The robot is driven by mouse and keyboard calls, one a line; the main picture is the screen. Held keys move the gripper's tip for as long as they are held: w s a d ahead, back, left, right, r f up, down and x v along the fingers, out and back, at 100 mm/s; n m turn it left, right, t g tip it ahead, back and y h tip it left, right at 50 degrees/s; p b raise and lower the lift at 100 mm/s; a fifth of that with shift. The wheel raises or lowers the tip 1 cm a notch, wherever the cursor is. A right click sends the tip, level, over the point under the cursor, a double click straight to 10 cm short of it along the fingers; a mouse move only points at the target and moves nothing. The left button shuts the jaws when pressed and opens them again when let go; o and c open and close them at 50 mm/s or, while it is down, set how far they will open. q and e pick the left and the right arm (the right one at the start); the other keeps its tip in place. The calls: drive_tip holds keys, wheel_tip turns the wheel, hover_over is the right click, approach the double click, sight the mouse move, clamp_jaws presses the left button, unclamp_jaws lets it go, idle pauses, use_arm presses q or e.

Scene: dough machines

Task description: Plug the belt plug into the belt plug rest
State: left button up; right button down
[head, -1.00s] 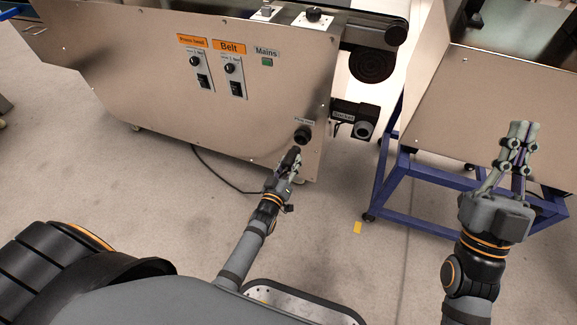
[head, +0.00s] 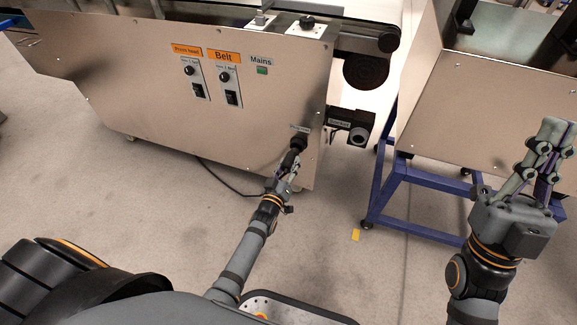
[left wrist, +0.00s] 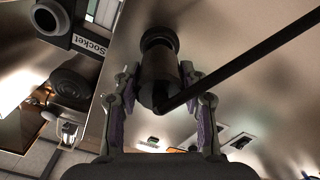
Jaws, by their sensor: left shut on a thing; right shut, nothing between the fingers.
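The black belt plug (left wrist: 160,85) is between the fingers of my left gripper (head: 290,166), which is shut on it. The plug points at the round black belt plug rest (head: 299,139) on the lower right of the metal machine panel. In the left wrist view the plug lines up with the rest (left wrist: 158,40) and meets or overlaps its opening; I cannot tell how deep it sits. The plug's black cable (left wrist: 250,62) crosses to the upper right there. My right gripper (head: 556,130) is shut and empty, far to the right.
A dark box labelled Socket (head: 349,127) juts out right of the panel corner. Belt and Mains switches (head: 229,88) are higher on the panel. A blue-legged frame (head: 395,195) stands at the right. The floor below the plug rest is mostly clear.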

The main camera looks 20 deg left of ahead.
sight(292, 157)
use_arm(q)
drive_tip(key=shift+w, duration=0.25)
drive_tip(key=shift+w+b, duration=0.55)
drive_tip(key=shift+w, duration=0.9)
drive_tip(key=o, duration=1.4)
drive_tip(key=shift+c, duration=0.2)
drive_tip(key=shift+o, duration=1.3)
drive_tip(key=shift+s, duration=0.25)
